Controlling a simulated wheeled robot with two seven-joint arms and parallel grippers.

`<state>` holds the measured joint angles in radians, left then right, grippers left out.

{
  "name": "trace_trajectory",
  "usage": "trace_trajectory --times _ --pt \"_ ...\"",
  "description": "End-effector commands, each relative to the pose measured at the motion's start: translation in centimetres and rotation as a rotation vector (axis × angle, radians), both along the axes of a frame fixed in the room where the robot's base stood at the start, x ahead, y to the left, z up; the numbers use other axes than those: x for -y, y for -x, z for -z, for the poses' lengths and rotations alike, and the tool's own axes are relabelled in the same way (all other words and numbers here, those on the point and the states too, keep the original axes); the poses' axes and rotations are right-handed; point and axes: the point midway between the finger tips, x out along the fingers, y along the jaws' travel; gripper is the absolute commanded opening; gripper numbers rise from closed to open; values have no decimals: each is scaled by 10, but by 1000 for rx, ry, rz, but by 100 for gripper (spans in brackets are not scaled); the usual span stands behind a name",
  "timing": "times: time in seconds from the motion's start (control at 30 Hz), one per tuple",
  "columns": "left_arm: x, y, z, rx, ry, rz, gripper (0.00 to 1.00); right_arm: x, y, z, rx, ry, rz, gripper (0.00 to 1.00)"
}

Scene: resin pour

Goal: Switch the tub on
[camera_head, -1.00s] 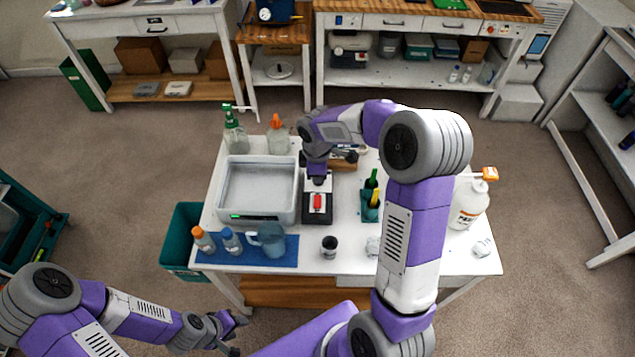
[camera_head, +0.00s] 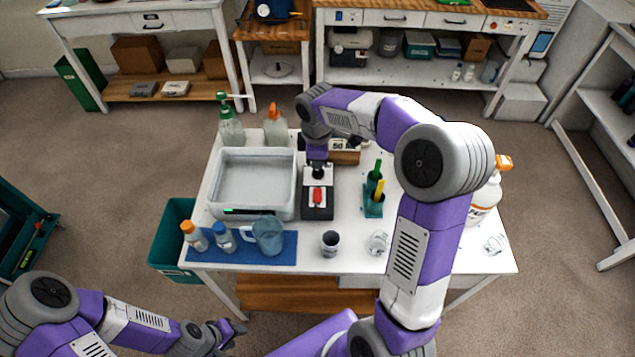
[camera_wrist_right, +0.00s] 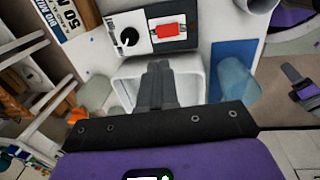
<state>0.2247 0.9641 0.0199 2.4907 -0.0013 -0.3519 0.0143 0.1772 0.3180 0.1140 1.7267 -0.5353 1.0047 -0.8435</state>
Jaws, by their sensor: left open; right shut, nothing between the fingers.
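The tub (camera_head: 222,210) is a pale grey open basin at the left of the white table. A small green light shows on its dark front strip. Right beside it is a black control box (camera_head: 317,213) with a black knob and a red switch (camera_head: 318,197). In the right wrist view the red switch (camera_wrist_right: 168,31) and knob (camera_wrist_right: 129,37) are clear. My right gripper (camera_wrist_right: 158,66) is shut and empty, near the box and apart from the switch; its fingertips are hard to make out in the head view. My left gripper (camera_head: 232,334) is open and empty, low before the table.
Two spray bottles (camera_head: 231,131) stand behind the tub. A blue mat (camera_head: 284,257) with small bottles and a blue jug (camera_head: 268,236) lies in front. A dark cup (camera_head: 330,243) and a green holder (camera_head: 373,207) stand right of the box. A teal bin (camera_head: 172,240) is at the left.

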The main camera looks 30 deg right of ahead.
Motion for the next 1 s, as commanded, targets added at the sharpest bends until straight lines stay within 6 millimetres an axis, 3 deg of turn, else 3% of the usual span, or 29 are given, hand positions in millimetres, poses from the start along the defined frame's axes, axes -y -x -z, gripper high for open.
trace_trajectory --times 0.17,0.63,0.8,1.0 --pt "0 0 5 0 0 0 43 2 -1 19 -4 -1 1 0" --pt "0 0 28 0 0 0 43 8 -13 114 -4 -1 0 0" --pt "0 0 32 0 0 0 43 10 -15 133 -3 -1 0 0" --pt "0 0 33 0 0 0 43 11 -16 139 -1 0 1 0"
